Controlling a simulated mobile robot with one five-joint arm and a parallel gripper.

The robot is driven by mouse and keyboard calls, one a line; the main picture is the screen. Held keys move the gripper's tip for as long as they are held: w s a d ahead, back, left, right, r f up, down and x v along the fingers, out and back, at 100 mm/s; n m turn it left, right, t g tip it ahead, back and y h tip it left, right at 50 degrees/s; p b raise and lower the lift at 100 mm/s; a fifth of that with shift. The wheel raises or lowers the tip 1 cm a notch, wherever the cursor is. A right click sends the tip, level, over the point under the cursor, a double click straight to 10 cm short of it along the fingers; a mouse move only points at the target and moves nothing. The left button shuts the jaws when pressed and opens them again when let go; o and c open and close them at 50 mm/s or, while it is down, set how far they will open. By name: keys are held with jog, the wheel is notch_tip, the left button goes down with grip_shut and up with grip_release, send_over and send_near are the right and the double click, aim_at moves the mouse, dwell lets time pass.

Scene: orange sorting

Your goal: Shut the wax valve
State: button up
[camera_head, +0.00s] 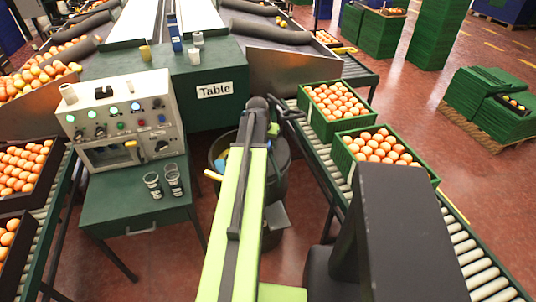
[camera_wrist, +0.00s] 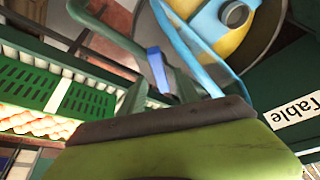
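The grey control panel (camera_head: 118,115) stands on a green cabinet at the left in the head view. It has several small knobs, lit buttons, a black dial (camera_head: 161,146) and a yellow piece (camera_head: 131,144) at its front opening. No label reads as the wax valve, so I cannot tell which part it is. My gripper (camera_head: 284,109) is at the far end of my lime arm, right of the panel and apart from it, above the dark bin (camera_head: 277,178).
Green crates of oranges (camera_head: 337,107) stand on the right roller conveyor (camera_head: 478,262). Black trays of oranges (camera_head: 22,168) line the left conveyor. Two small glasses (camera_head: 173,181) stand on the cabinet top below the panel. The green "Table" block (camera_head: 206,110) is behind.

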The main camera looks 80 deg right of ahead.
jog(key=shift+d+f, duration=0.25)
jog(key=shift+f, duration=0.4)
jog(key=shift+r, duration=0.1)
grip_shut()
jog(key=shift+m, duration=0.4)
jog(key=m+g, duration=0.1)
jog(key=m, duration=0.1)
jog(key=m+g, duration=0.1)
jog(key=m, duration=0.1)
jog(key=shift+w+d+m+y, duration=0.2)
jog(key=shift+m+y, duration=0.1)
jog(key=shift+y, duration=0.1)
jog(key=shift+w+m+g+y, duration=0.1)
jog(key=shift+m+g+y, duration=0.25)
jog(key=shift+m, duration=0.9)
jog(key=shift+m+g+y, duration=0.25)
jog(key=shift+m+y, duration=0.2)
jog(key=shift+m, duration=0.8)
